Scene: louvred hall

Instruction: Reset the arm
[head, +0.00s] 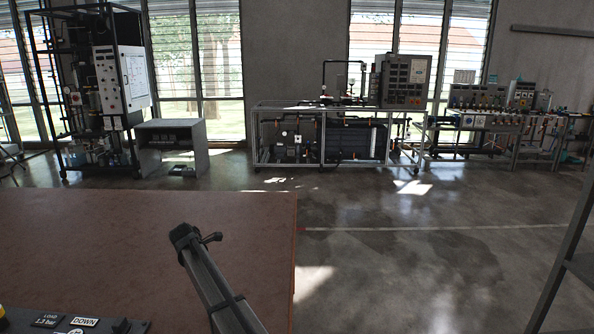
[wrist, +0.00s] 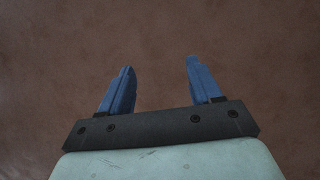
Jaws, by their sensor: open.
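My gripper (wrist: 158,64) shows in the wrist view. Its two blue fingers stand well apart, and nothing is between them. Beyond the fingers only a plain, mottled brown surface fills the wrist view. It looks like the brown tabletop (head: 90,240) in the head view. How far the fingers are from it I cannot tell. I cannot make out my gripper in the head view.
A dark panel (head: 103,327) with labels "LOAD 1.3 bar" and "DOWN" is at the bottom left. The visible tabletop behind it is mostly bare. Lab rigs (head: 345,140) stand far off by the windows. A dark frame (head: 568,245) is at the right edge.

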